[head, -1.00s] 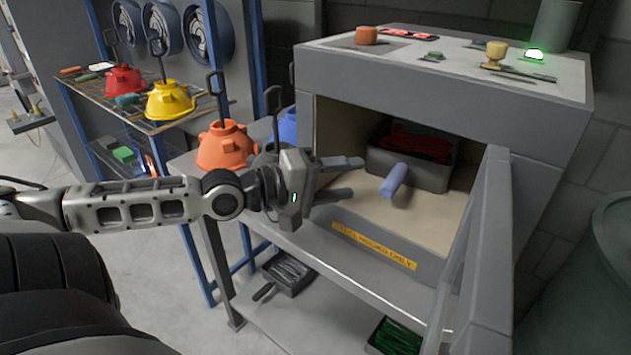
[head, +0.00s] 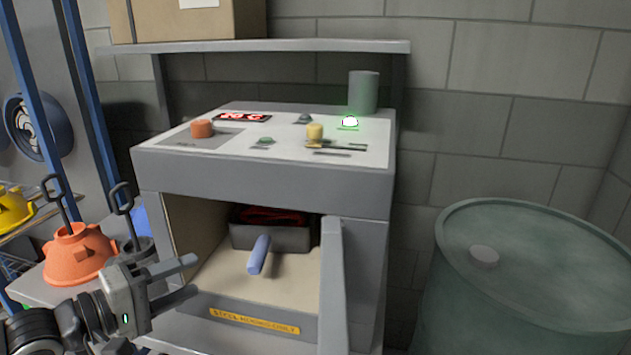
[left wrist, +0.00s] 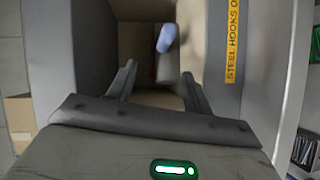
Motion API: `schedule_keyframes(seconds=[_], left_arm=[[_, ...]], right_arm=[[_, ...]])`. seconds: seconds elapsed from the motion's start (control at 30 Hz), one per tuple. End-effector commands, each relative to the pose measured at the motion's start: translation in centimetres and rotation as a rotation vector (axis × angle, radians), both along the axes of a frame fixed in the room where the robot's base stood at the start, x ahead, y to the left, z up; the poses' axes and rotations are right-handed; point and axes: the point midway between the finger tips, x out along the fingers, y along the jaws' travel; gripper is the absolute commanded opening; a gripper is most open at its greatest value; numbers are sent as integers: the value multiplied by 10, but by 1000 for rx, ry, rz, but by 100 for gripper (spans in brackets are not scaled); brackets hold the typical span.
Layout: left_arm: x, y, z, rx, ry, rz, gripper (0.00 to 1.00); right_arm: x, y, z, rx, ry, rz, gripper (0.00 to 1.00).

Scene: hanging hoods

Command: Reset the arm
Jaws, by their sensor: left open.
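My left gripper (head: 186,278) is at the lower left of the head view, in front of the open cabinet. Its two fingers are apart with nothing between them. In the left wrist view the fingers (left wrist: 160,82) are spread and point into the cabinet opening. A grey bin (head: 275,238) with a blue handle (head: 259,254) and dark red contents sits inside the cabinet, beyond the fingertips. The blue handle also shows in the left wrist view (left wrist: 167,38). My right gripper is not in view.
The cabinet door (head: 333,290) stands open on the right. An orange hood (head: 75,254) with a hook stands left of the cabinet. A green barrel (head: 530,290) is at the right. A panel with knobs and a lit green button (head: 349,121) tops the cabinet.

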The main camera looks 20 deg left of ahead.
Motion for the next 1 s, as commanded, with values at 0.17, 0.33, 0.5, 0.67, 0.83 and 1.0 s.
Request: schedule_keyframes(seconds=[0.17,0.33,0.5,0.67,0.83,1.0], left_arm=[[-10,14,-21,98,-4,40,51],[-51,32,-102,465,15,102,51],[-94,-14,-196,869,57,14,51],[-106,-97,-244,1142,30,-165,51],[-104,-160,-256,1303,-36,-302,51],[-103,-177,-257,1350,-61,-342,51]], right_arm=[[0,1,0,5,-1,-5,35],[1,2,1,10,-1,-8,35],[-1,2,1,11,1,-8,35],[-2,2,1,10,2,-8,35],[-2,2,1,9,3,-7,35],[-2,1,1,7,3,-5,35]])
